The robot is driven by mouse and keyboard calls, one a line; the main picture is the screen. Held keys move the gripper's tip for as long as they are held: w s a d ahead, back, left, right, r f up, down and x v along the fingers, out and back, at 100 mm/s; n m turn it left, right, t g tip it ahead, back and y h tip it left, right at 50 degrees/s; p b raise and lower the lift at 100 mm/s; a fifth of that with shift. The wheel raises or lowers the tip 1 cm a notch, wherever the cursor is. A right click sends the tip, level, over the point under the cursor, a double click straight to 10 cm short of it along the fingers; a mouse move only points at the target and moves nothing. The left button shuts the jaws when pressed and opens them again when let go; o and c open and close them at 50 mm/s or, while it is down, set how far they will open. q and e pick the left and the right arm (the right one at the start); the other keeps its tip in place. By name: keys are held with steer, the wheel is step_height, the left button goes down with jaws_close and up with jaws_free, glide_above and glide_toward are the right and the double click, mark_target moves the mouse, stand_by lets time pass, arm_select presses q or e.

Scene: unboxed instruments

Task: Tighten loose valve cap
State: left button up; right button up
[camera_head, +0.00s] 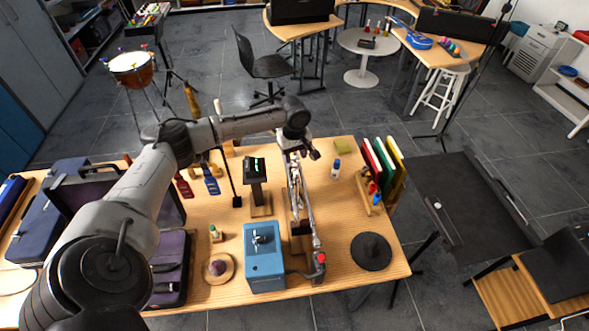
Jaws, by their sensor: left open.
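My left arm reaches in from the left over the wooden workbench (225,283). My left gripper (299,152) is at the bench's back middle, open and pointing down. Just in front of it stands a long slim silvery piece (297,195), perhaps an instrument; I cannot tell whether they touch. I cannot pick out a valve cap for certain at this size. My right gripper is not in view.
A black device on a wooden stand (256,177) rises left of the silvery piece. A black cone-shaped disc (371,250) lies at right front, and coloured folders (383,163) stand at right back. Open instrument cases (170,265) crowd the left. Bare bench shows right of the silvery piece.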

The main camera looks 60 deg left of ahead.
mark_target(295, 165)
arm_select(q)
steer(key=shift+f, duration=3.45)
steer(key=c, duration=0.9)
steer(key=shift+r, duration=0.2)
jaws_close()
steer(key=m+p, duration=0.1)
steer(key=p, duration=0.6)
steer(key=shift+d+r+m, duration=0.1)
steer(key=shift+r+m, duration=0.05)
steer(key=shift+m, duration=0.15)
steer(key=shift+f+m+p, duration=0.25)
steer(key=shift+m+p, duration=0.35)
steer(key=shift+p, duration=0.1)
steer(key=shift+m+p, duration=0.55)
steer(key=shift+m, duration=0.25)
steer(key=shift+f+m+p, duration=0.1)
steer(key=shift+m+p, duration=0.2)
steer(key=shift+m, duration=0.4)
